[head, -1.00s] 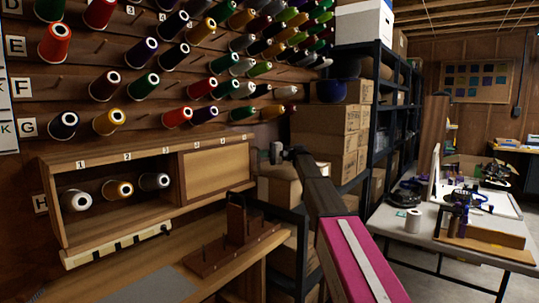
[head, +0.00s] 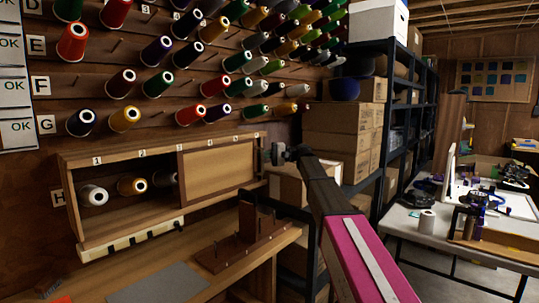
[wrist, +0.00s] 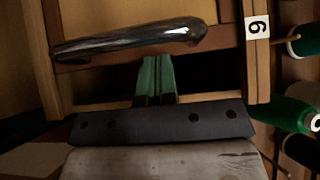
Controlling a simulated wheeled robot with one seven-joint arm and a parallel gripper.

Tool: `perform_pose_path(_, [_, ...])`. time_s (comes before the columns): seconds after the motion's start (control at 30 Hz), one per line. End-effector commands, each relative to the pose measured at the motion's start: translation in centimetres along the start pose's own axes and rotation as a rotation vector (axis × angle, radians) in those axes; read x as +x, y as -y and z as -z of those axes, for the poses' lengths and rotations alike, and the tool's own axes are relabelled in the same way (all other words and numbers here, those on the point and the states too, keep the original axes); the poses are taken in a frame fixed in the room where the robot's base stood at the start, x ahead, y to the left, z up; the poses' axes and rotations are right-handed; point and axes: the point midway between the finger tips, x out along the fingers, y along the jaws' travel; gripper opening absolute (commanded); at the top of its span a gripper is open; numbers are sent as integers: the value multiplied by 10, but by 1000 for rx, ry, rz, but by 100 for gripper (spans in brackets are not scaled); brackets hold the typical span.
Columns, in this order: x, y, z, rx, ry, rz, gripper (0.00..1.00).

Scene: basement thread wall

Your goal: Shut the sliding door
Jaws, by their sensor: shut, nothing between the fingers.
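The sliding door (head: 218,167) is a tan panel in a wooden frame covering the right part of the long wall cabinet (head: 75,205). The cabinet's left part stands open, with several spools (head: 131,186) inside. My gripper (head: 268,157) is at the cabinet's right end. In the wrist view, my green fingers (wrist: 155,78) are shut with nothing between them. Their tips are close to a dark, glossy bar handle (wrist: 130,42) on a wooden frame; I cannot tell whether they touch it. In the head view the handle cannot be made out.
Rows of thread spools (head: 165,80) stick out from the wall above the cabinet. A workbench (head: 165,284) with a wooden peg stand (head: 240,245) lies below. A cluttered table (head: 450,228) is farther right.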

Motion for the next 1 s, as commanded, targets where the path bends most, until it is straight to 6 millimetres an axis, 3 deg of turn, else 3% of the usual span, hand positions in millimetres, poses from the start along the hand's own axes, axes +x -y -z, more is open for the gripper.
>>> perform_pose_path(0.03, [13,-1,-18,-1,2,0,0])
perform_pose_path(0.2, [55,-1,-61,0,4,1,0])
perform_pose_path(0.6, [150,-1,-154,0,3,0,0])
perform_pose_path(0.8, [182,0,-185,0,2,0,0])
perform_pose_path(1.0, [201,0,-201,0,0,0,0])
